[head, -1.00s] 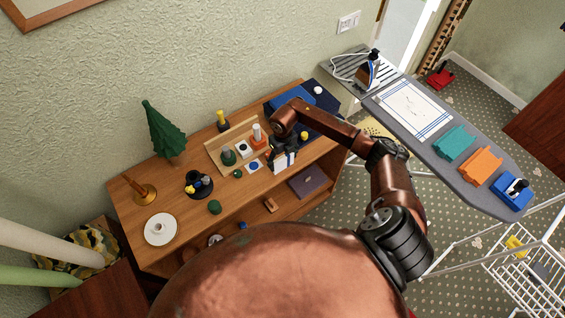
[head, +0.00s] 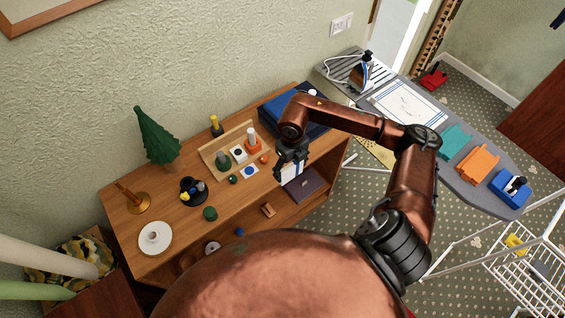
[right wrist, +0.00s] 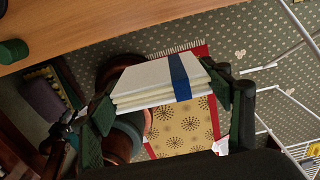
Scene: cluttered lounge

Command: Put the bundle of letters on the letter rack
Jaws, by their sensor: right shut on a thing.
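The bundle of letters (right wrist: 150,82) is a stack of white envelopes with a blue band. My right gripper (right wrist: 160,98) is shut on it, one finger at each side. In the head view my right gripper (head: 290,160) and the bundle (head: 290,173) are by the sideboard's front edge, with the gripper hiding part of the bundle. The wrist view shows floor and rug beneath the bundle. A pale wooden open holder (head: 213,160) with a raised back stands on the sideboard, left of the gripper; I cannot tell for sure whether it is the letter rack. My left gripper is not in view.
The sideboard (head: 185,228) carries a green tree (head: 158,135), a white plate (head: 155,238), a dark cup holder (head: 193,191) and small blocks. An ironing board (head: 462,190) at the right holds an iron (head: 363,70) and teal, orange and blue objects. A patterned rug (right wrist: 185,125) lies below.

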